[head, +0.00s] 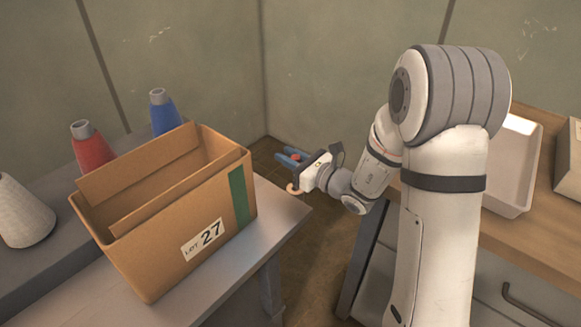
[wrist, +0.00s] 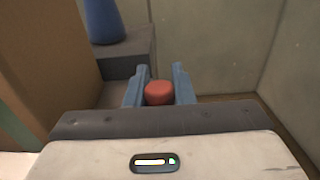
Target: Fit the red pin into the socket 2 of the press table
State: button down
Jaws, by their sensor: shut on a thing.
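The red pin (wrist: 158,93) is between the two blue fingers of my gripper (wrist: 158,88), which is shut on it. In the wrist view only its rounded red top shows; the lower part is hidden. In the head view my gripper (head: 291,158) is to the right of the cardboard box, past the table's right corner, with a small bit of the red pin (head: 295,156) between the blue fingers. I cannot make out the press table's sockets in either view.
An open cardboard box (head: 185,225) marked LOT 27 stands on a grey table (head: 285,208). Red (head: 92,150), blue (head: 164,112) and pale (head: 22,212) cones stand behind and left of it. At right, a wooden counter (head: 535,235) holds a white tray (head: 513,165).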

notch_tip(320, 180, up, 11)
jog(key=p, duration=0.2)
jog(key=shift+f, duration=0.1)
dwell(0.9)
